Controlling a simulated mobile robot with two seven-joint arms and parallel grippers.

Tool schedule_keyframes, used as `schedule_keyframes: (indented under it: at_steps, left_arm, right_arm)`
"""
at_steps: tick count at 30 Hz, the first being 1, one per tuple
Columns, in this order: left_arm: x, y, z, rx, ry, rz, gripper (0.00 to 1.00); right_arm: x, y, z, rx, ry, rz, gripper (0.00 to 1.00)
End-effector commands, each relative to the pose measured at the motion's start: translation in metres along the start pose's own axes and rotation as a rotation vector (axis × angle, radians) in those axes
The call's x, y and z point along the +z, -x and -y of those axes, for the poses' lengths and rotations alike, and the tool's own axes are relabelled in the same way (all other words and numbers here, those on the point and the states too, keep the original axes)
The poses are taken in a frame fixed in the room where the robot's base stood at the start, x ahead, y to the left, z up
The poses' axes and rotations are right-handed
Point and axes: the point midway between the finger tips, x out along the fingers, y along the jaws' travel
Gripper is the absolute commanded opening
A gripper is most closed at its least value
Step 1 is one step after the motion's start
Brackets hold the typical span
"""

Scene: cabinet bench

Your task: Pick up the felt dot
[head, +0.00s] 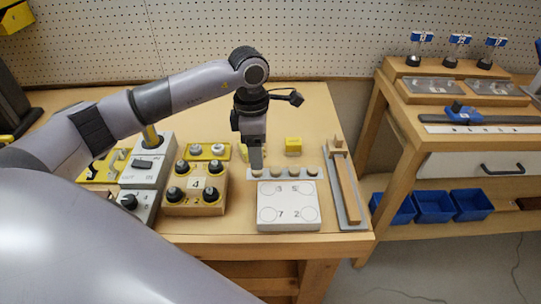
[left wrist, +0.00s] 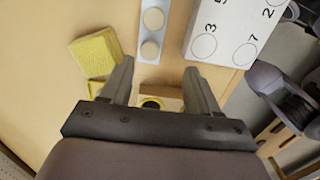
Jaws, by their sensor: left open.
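Two dots (left wrist: 150,50) show on the strip in the left wrist view, just beyond my fingertips. My left gripper (head: 256,168) points down at the left end of the strip. In the left wrist view its two fingers (left wrist: 158,72) are apart with nothing held between them. In the head view the gripper hides part of the strip's left end. My right gripper is not in view.
The white box (head: 288,221) has numbered circles. A wooden block with black knobs (head: 196,190) stands left of it. A yellow block (head: 293,147) lies behind the strip, and a tray with a wooden bar (head: 346,190) lies to the right. The bench behind is mostly clear.

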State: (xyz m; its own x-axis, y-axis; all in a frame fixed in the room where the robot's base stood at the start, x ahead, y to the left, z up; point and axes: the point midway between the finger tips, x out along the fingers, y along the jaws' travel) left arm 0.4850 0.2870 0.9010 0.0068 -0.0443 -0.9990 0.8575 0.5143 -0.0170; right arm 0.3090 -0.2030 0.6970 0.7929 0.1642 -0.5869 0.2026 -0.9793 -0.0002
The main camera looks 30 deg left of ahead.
Motion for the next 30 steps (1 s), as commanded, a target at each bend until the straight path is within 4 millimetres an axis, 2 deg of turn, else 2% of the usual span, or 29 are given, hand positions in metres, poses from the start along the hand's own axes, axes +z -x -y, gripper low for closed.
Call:
schedule_keyframes:
  at_steps: [5,11,19,28,29,30]
  left_arm:
    - [-0.011,-0.002,-0.007,0.014,0.011,-0.048,0.61]
    - [-0.011,-0.023,-0.007,0.012,0.011,-0.048,0.61]
    - [-0.009,-0.061,-0.01,0.012,0.011,-0.046,0.61]
    - [-0.009,-0.068,-0.011,0.015,0.009,-0.043,0.61]
    - [-0.009,-0.068,-0.011,0.015,0.009,-0.043,0.58]
    - [-0.009,-0.068,-0.011,0.015,0.009,-0.043,0.45]
  right_arm:
    - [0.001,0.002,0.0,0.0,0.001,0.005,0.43]
    - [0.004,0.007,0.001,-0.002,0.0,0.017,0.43]
    - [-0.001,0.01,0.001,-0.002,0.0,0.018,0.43]
    - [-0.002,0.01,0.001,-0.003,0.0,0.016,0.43]
    - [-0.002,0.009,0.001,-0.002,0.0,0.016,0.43]
    - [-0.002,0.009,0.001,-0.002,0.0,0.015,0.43]
